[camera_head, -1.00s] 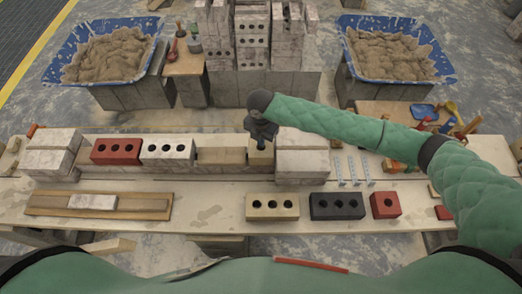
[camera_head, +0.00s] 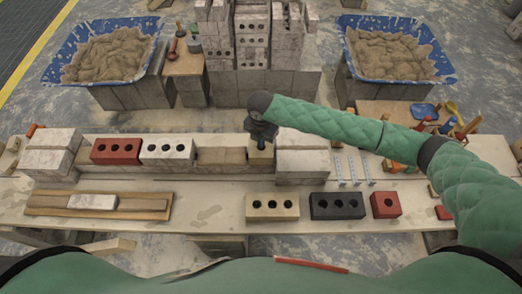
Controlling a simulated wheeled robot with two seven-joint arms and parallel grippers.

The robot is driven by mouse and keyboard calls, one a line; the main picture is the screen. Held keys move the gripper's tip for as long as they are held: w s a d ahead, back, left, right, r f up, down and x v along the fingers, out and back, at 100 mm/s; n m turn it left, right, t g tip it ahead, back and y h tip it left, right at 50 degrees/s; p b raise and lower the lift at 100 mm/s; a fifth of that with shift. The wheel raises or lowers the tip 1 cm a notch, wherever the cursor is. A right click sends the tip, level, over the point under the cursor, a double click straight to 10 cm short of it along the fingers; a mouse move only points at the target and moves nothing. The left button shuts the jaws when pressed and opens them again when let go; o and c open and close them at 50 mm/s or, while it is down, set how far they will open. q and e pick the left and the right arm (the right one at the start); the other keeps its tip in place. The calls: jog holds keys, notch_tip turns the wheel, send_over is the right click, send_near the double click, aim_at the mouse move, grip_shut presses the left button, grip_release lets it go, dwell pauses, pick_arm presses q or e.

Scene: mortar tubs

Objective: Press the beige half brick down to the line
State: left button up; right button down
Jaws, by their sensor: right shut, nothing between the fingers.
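The beige half brick (camera_head: 261,157) stands at the right end of the brick row, beside the right stack of pale blocks (camera_head: 302,161). My right gripper (camera_head: 262,142) is shut and empty, pointing down over the half brick's top. It appears to touch the top, but the contact itself is hidden by the gripper. I cannot make out the line clearly. My left gripper is out of view.
On the front plank lie a beige brick (camera_head: 271,207), a black brick (camera_head: 337,206) and a red half brick (camera_head: 385,205). A wooden board with a pale block (camera_head: 93,201) lies front left. Blue mortar tubs (camera_head: 70,52) (camera_head: 437,51) stand behind.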

jog(key=shift+f, duration=0.4)
jog(key=shift+f+p, duration=0.3)
jog(key=shift+f, duration=0.1)
dwell(2.5)
jog(key=shift+r, duration=0.1)
jog(key=shift+r+p, duration=2.1)
jog(key=shift+r, duration=0.4)
jog(key=shift+f, duration=0.1)
